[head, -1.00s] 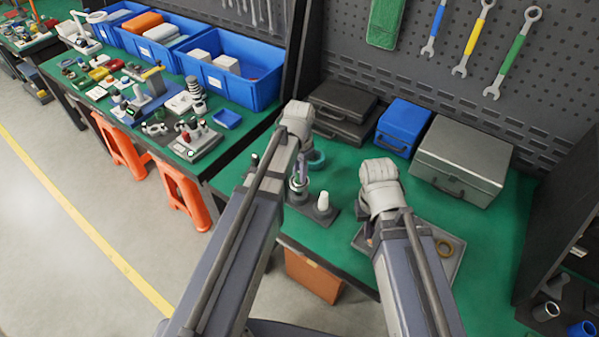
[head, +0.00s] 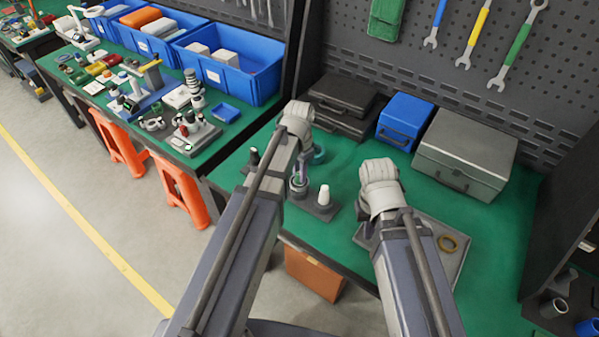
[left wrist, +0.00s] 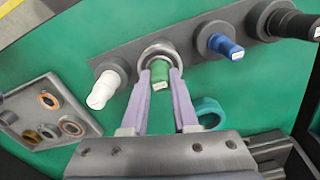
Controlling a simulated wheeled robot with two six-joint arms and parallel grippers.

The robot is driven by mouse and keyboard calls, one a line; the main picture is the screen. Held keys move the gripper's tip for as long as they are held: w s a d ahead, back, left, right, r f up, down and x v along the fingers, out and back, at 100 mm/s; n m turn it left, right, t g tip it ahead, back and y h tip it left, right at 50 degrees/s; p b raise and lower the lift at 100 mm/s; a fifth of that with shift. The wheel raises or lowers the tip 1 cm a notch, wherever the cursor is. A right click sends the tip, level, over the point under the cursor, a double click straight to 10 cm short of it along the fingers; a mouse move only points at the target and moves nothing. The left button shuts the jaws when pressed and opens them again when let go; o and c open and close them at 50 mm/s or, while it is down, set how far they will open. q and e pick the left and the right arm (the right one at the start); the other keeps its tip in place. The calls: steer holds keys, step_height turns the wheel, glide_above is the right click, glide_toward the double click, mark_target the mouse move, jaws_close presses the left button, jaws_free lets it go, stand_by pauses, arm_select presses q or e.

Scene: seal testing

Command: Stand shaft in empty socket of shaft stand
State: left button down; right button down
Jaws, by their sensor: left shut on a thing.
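The dark shaft stand (head: 325,211) is a row of grey sockets; the left wrist view shows it too (left wrist: 126,58). It bears a white shaft (left wrist: 104,90), a blue shaft (left wrist: 225,45) and a black shaft (left wrist: 298,24). My left gripper (left wrist: 162,80) is shut on the green shaft (left wrist: 161,71), between the white and blue ones. A silver ring (left wrist: 150,51) surrounds the green shaft's place. How deep the shaft sits is hidden. In the head view my left gripper (head: 301,173) is over the stand. My right gripper (head: 366,232) is by the tray, its fingers mostly hidden.
A grey tray (head: 462,262) holds a brass ring (head: 447,243) and several other rings seen in the left wrist view. A teal ring (head: 319,155) lies on the green table behind the stand. Dark cases, a blue case (head: 404,122) and a grey case (head: 464,157) line the back.

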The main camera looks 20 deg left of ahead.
arm_select(q)
steer(key=shift+f+b, duration=0.3)
steer(key=shift+f, duration=0.15)
stand_by(0.6)
steer(key=c, duration=1)
jaws_free()
steer(key=o, duration=0.6)
steer(key=shift+c, duration=0.2)
steer(key=shift+r, duration=0.15)
steer(key=shift+r+p, duration=1.45)
steer(key=shift+p, duration=0.1)
